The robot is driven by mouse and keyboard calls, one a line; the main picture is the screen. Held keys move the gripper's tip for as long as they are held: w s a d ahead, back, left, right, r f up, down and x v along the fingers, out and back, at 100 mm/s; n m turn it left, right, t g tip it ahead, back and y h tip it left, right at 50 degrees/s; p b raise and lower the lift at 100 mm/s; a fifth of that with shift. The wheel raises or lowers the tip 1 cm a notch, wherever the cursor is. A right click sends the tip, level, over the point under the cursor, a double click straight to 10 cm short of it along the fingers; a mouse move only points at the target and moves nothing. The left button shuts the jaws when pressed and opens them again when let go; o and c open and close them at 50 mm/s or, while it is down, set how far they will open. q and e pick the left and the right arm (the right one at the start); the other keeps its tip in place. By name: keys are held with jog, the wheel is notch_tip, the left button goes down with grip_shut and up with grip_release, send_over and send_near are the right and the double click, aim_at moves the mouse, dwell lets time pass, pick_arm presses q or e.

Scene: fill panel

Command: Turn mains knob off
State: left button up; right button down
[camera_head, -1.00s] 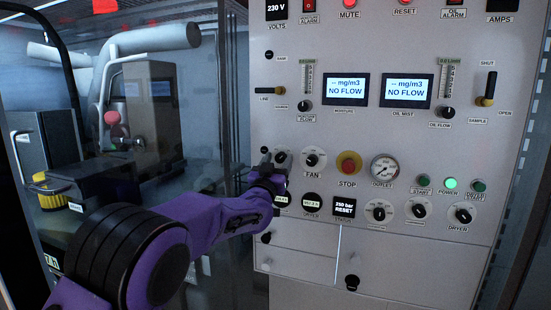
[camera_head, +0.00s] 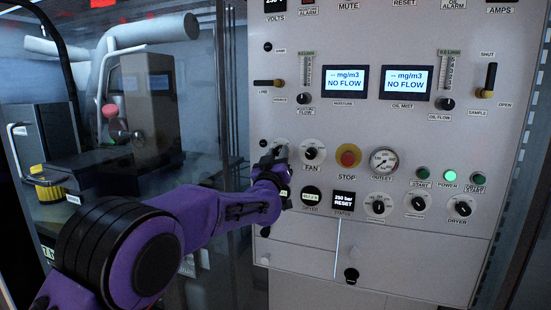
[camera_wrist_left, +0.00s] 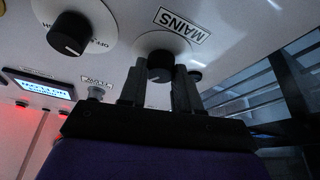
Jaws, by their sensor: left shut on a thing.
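The mains knob (camera_wrist_left: 160,65) is a black knob on a white round plate, beside the MAINS label (camera_wrist_left: 182,25) in the left wrist view. My left gripper (camera_wrist_left: 159,88) has its two dark fingers on either side of this knob and is shut on it. In the head view the left gripper (camera_head: 274,158) is at the panel's lower left, left of the fan knob (camera_head: 311,153), and largely covers the mains knob. The green POWER lamp (camera_head: 450,176) is lit. My right gripper is not in view.
The white control panel (camera_head: 400,130) carries a red STOP button (camera_head: 348,156), an outlet gauge (camera_head: 384,161) and two NO FLOW displays. Several more knobs sit low on the panel. Left of it, behind my arm, are a dark machine (camera_head: 150,100) and grey pipes.

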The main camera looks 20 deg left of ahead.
pick_arm(q)
jog(key=n+g+y, duration=0.1)
jog(key=n, duration=0.2)
jog(key=n+g+y, duration=0.1)
jog(key=n+y, duration=0.1)
jog(key=n, duration=0.2)
jog(key=n+g+y+p, duration=0.1)
jog(key=n, duration=0.3)
jog(key=shift+d+r, duration=0.1)
jog(key=shift+r, duration=0.1)
jog(key=n+g, duration=0.1)
jog(key=n, duration=0.2)
jog(key=n+g, duration=0.1)
jog(key=n, duration=0.2)
jog(key=shift+r+n+g, duration=0.1)
jog(key=shift+n+g, duration=0.2)
jog(key=o, duration=1)
jog(key=shift+o, duration=0.2)
jog(key=shift+s, duration=0.1)
